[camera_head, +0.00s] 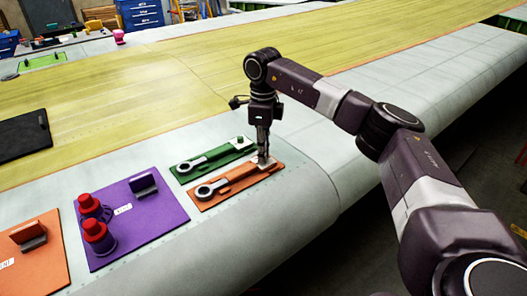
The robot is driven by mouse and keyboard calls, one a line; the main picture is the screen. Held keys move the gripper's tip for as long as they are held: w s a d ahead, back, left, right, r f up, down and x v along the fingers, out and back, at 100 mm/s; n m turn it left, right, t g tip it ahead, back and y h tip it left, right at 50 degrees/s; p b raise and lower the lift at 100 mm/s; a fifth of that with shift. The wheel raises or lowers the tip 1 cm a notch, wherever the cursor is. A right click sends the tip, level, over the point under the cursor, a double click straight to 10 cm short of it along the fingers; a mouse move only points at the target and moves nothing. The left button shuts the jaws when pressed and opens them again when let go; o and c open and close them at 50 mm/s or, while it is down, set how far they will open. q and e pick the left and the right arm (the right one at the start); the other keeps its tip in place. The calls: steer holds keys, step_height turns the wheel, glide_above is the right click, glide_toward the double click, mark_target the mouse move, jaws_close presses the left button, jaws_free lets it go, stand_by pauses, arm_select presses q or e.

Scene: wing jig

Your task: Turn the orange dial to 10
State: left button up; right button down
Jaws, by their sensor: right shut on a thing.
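The orange board (237,188) lies on the wing surface near the middle of the view, with a grey wrench-like tool (211,189) with a ring end on it. My right gripper (263,162) points down at the right end of this board and is shut on the orange dial there. The gripper hides most of the dial, so its setting cannot be read. My left gripper is not in view.
A green board (213,158) with a similar tool lies just behind the orange one. A purple board (128,222) with two red-capped bottles (97,236) and another orange board (33,258) lie to the left. The yellow-green wing surface behind is largely clear.

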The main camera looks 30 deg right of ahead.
steer(key=m, duration=0.5)
steer(key=shift+m, duration=0.3)
steer(key=m, duration=0.9)
steer(key=shift+m+p, duration=0.35)
steer(key=shift+m, duration=2.55)
steer(key=c, duration=1.8)
jaws_free()
steer(key=shift+c, duration=0.2)
steer(key=shift+r, duration=0.15)
